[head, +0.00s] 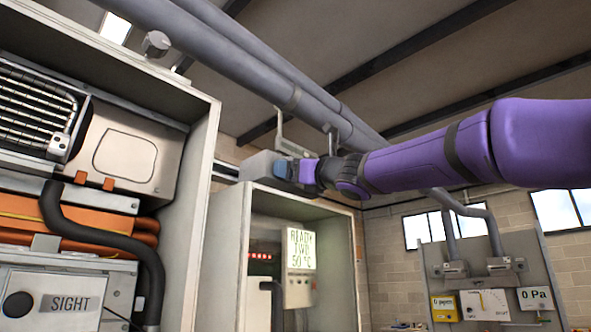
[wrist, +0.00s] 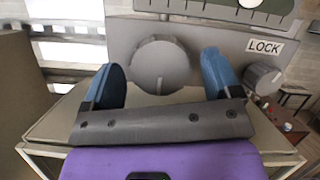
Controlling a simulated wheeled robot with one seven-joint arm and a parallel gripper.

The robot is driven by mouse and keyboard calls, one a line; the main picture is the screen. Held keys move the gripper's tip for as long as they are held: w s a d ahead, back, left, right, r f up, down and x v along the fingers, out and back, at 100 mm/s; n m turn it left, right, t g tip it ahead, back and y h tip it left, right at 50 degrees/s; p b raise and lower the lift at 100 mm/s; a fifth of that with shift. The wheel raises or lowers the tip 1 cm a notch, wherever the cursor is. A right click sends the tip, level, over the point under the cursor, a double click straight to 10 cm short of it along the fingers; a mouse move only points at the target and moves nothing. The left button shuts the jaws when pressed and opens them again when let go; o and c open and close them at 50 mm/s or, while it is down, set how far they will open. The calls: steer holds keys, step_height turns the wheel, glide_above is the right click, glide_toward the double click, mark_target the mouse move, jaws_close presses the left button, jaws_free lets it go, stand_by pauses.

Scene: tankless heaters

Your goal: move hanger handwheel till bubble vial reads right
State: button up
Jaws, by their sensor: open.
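A round grey handwheel (wrist: 160,65) with a pale mark low on its face is on a grey box in the wrist view. My gripper (wrist: 163,72) is open, with one blue finger on each side of the handwheel in the picture. Gaps show beside it; I cannot tell how deep the fingers reach. Above is a green-grey scale with ticks (wrist: 205,8) and a white round spot (wrist: 250,3), perhaps the bubble vial, cut off by the top edge. In the head view my gripper (head: 284,170) is at the grey box (head: 260,165), hiding the handwheel.
A smaller knob (wrist: 262,78) is right of the handwheel, under a LOCK label (wrist: 264,47). In the head view, large pipes (head: 290,98) run overhead, and an open cabinet (head: 280,205) with a lit display stands below my gripper. A heater cabinet (head: 205,190) is at left.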

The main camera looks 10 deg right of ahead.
steer(key=c, duration=0.9)
steer(key=shift+n, duration=0.3)
steer(key=n+g+y, duration=0.1)
steer(key=n, duration=0.1)
steer(key=n+g, duration=0.1)
steer(key=n, duration=0.1)
steer(key=shift+d+n+y, duration=0.15)
steer(key=shift+n+y, duration=0.25)
steer(key=n+g+y, duration=0.1)
steer(key=n+g, duration=0.1)
steer(key=n, duration=0.2)
steer(key=shift+w+d+n, duration=0.1)
steer(key=shift+n, duration=0.3)
steer(key=n+g, duration=0.2)
steer(key=n, duration=0.2)
steer(key=shift+r, duration=0.15)
steer(key=shift+n+g+h, duration=0.3)
steer(key=shift+n+g, duration=0.4)
steer(key=shift+n, duration=1.5)
